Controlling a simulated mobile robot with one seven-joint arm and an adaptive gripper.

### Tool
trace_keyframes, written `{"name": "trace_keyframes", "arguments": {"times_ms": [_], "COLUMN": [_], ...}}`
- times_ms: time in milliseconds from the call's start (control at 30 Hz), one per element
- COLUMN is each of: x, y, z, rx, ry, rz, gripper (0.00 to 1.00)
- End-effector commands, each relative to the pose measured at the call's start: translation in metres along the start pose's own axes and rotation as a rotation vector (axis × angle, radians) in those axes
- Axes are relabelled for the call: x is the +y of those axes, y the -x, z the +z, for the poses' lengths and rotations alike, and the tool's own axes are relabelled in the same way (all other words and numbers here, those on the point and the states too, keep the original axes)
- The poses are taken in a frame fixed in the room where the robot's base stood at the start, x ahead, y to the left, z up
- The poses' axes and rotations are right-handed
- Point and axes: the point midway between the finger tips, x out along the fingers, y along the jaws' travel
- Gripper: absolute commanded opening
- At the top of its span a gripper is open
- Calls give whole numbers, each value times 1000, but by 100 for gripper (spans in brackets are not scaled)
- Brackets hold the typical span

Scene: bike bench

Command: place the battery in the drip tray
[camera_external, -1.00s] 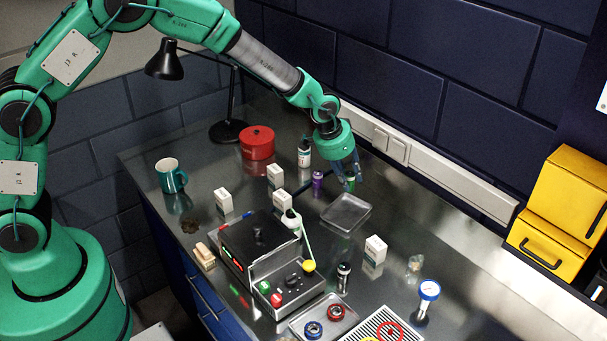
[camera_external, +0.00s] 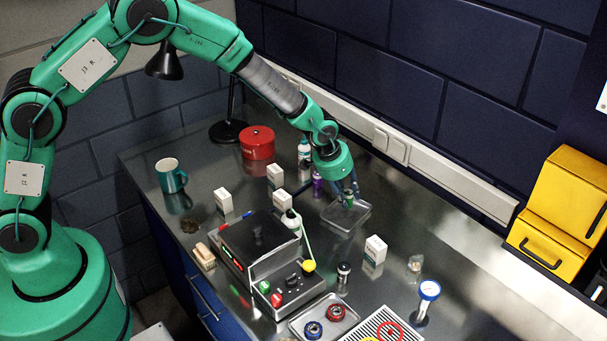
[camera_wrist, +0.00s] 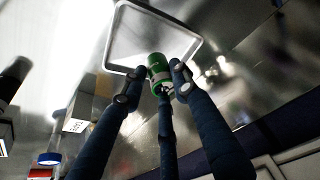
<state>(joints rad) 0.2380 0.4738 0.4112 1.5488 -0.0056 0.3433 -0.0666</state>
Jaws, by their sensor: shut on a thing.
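The green battery (camera_external: 348,200) is between the fingers of my gripper (camera_external: 346,191), which is shut on it. In the wrist view the battery (camera_wrist: 158,70) shows green with a pale end, held by the dark blue fingers. The drip tray (camera_external: 343,219) is a shallow grey square tray flat on the bench. My gripper and the battery are over its back part in the outside view. In the wrist view the battery overlaps the near rim of the tray (camera_wrist: 142,38). I cannot tell whether the battery touches the tray.
A purple cylinder (camera_external: 317,184) and a white bottle (camera_external: 304,155) stand just left of my gripper. A small white box (camera_external: 375,250) stands right of the tray. A black charger-like unit (camera_external: 258,238) is in front left. The bench behind the tray's right side is clear.

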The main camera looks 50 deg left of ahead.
Motion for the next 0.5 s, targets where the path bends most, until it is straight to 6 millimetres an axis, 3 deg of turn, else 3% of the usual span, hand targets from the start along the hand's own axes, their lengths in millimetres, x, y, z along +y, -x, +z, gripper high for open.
{"name": "trace_keyframes", "arguments": {"times_ms": [200, 500], "x": [-1, -1], "y": [-23, -27], "z": [9, 10], "rx": [-1, 0], "ry": [0, 0], "rz": [0, 0], "gripper": [0, 0]}}
